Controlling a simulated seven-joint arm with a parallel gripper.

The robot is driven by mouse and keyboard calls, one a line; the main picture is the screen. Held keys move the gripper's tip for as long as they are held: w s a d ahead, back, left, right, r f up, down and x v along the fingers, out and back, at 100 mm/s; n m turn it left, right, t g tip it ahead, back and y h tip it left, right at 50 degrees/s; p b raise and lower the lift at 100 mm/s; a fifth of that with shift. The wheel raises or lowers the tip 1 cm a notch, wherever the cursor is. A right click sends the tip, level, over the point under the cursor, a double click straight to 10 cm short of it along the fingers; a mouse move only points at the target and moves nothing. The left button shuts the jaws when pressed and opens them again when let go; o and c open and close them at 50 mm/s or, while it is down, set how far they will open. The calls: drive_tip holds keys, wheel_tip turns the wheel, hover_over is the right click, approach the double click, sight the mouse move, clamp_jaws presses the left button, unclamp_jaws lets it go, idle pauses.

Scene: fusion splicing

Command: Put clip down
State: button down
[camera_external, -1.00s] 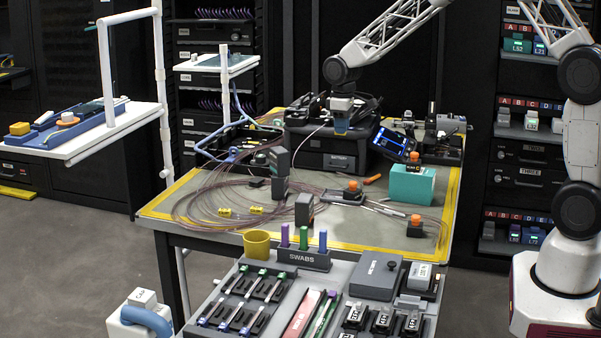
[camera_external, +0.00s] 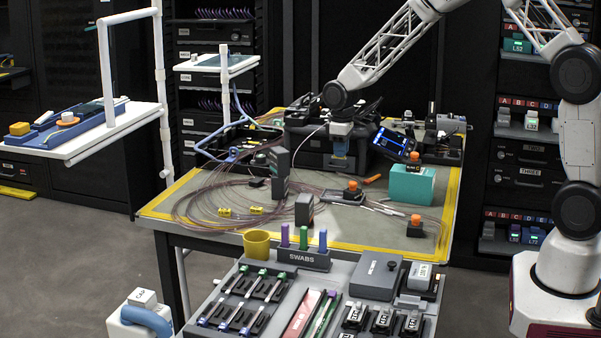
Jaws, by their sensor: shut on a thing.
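My gripper (camera_external: 340,164) points down over the back middle of the table, in front of the dark splicing machine (camera_external: 304,150). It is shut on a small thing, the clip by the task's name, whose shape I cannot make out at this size. Whether it touches the tabletop or hangs above it I cannot tell. Two small yellow clip-like pieces (camera_external: 225,212) (camera_external: 257,210) lie on the table among the coiled fibre (camera_external: 195,200).
A lit screen (camera_external: 394,143) and a teal box (camera_external: 412,184) stand right of my gripper. Orange-topped pieces (camera_external: 352,191) (camera_external: 415,225) and dark upright blocks (camera_external: 279,175) (camera_external: 304,209) stand forward of it. Loose tools (camera_external: 382,208) lie at the middle right.

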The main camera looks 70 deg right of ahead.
hover_over(340, 182)
drive_tip(key=shift+a+f, duration=0.15)
drive_tip(key=shift+f, duration=2)
drive_tip(key=shift+s+f, duration=0.1)
drive_tip(key=shift+f, duration=1.75)
drive_tip(key=shift+f, duration=0.15)
drive_tip(key=c, duration=1.4)
unclamp_jaws()
drive_tip(key=shift+o, duration=0.2)
wheel_tip(340, 182, up, 11)
drive_tip(key=shift+r, duration=0.65)
